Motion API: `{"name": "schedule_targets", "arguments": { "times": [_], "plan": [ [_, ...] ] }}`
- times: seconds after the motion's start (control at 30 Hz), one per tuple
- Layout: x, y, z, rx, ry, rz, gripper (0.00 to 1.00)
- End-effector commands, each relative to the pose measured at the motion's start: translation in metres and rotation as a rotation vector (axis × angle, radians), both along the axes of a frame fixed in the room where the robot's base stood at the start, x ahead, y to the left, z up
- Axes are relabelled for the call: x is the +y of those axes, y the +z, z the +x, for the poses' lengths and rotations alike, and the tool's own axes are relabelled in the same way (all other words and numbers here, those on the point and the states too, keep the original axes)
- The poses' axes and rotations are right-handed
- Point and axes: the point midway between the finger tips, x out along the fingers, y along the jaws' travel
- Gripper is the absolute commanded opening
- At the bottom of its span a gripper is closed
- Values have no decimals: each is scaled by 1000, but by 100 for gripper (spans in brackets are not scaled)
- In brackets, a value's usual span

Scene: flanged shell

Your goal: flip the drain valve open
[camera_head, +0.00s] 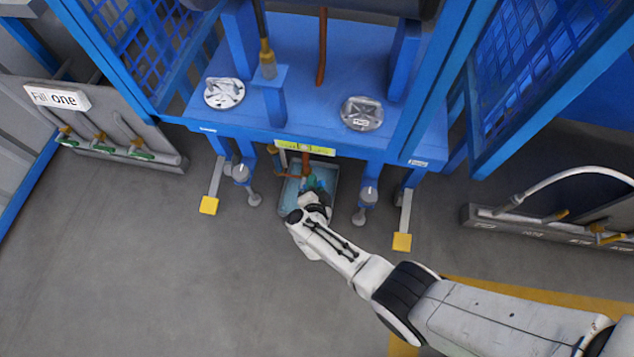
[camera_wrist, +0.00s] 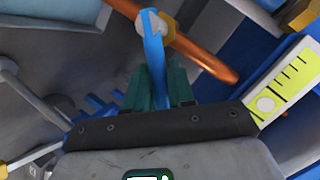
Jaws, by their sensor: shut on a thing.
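The drain valve's blue lever (camera_wrist: 153,48) runs from a pale round fitting (camera_wrist: 138,24) on a copper pipe down between my fingers in the wrist view. My gripper (camera_wrist: 157,85) has dark green fingers on both sides of the lever and is shut on it. In the head view my gripper (camera_head: 319,187) is low under the blue bench's front edge, below the copper drain pipe (camera_head: 305,164). There the lever is too small and covered to make out. The lower part of the lever is hidden between the fingers.
A shallow tray (camera_head: 289,203) lies on the floor under the pipe. A yellow label strip (camera_head: 305,148) is on the blue bench (camera_head: 325,110) just above. Bench legs with yellow feet (camera_head: 208,205) stand on both sides. The grey floor at the left front is clear.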

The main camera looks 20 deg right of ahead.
Motion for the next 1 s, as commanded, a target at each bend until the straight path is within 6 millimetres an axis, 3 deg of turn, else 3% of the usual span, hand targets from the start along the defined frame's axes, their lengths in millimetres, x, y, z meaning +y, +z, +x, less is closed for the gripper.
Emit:
{"name": "schedule_targets", "arguments": {
  "times": [0.63, 0.67, 0.87, 1.0],
  "plan": [
    [1, 0, 0, 31, 0, -39, 0],
    [1, 0, 0, 31, 0, -39, 26],
    [1, 1, 1, 30, -1, -39, 44],
    [1, 1, 1, 29, 0, -39, 44]
  ]
}}
